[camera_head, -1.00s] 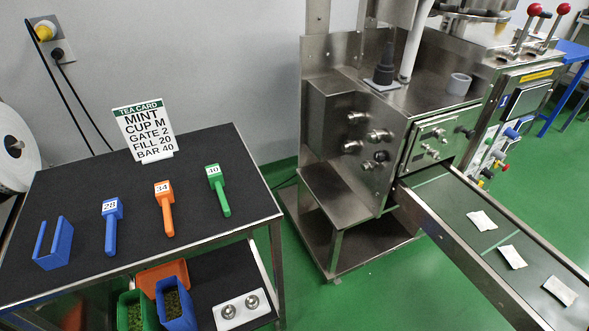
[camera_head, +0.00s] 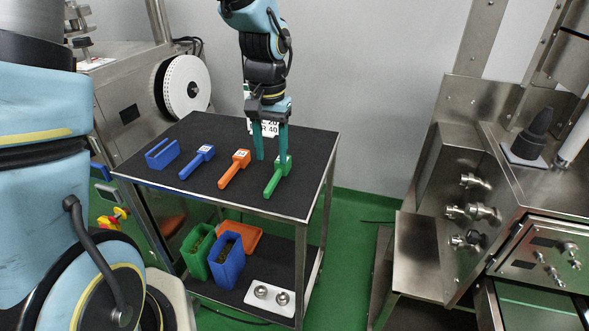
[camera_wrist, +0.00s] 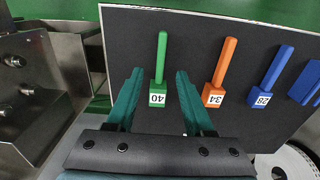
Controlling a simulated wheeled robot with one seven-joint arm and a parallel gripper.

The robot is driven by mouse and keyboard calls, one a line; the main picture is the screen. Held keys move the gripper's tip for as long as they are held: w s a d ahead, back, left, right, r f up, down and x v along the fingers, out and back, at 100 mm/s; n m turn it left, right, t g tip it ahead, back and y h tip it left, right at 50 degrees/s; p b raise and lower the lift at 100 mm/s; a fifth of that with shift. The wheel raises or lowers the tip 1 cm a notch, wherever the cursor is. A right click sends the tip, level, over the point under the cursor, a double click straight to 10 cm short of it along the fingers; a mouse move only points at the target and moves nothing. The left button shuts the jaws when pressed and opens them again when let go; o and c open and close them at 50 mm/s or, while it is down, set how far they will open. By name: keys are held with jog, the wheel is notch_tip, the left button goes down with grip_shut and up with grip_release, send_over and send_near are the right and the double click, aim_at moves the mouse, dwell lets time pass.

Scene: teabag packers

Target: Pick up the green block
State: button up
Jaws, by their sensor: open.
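The green block, a square head labelled 40 with a long handle, lies on the black table top at its right in the head view (camera_head: 278,178). In the wrist view the green block (camera_wrist: 160,75) lies with its labelled head between and just ahead of my fingertips. My gripper (camera_head: 271,157) is open and points down at the table beside the green block's head. In the wrist view my gripper (camera_wrist: 159,73) shows two teal fingers spread apart with nothing held. The head view does not show clearly whether a finger touches the block.
An orange block (camera_head: 234,170) labelled 34, a blue block (camera_head: 197,162) and a blue U-shaped piece (camera_head: 162,156) lie left of it. The tea card is mostly hidden behind my gripper. Bins stand on the lower shelf. A steel machine (camera_head: 460,200) stands to the right.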

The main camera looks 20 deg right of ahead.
aim_at(272, 181)
jog(key=shift+a+f+p, duration=0.1)
jog(key=shift+f+p, duration=0.75)
jog(key=shift+f, duration=3)
jog(key=shift+c, duration=0.4)
grip_shut()
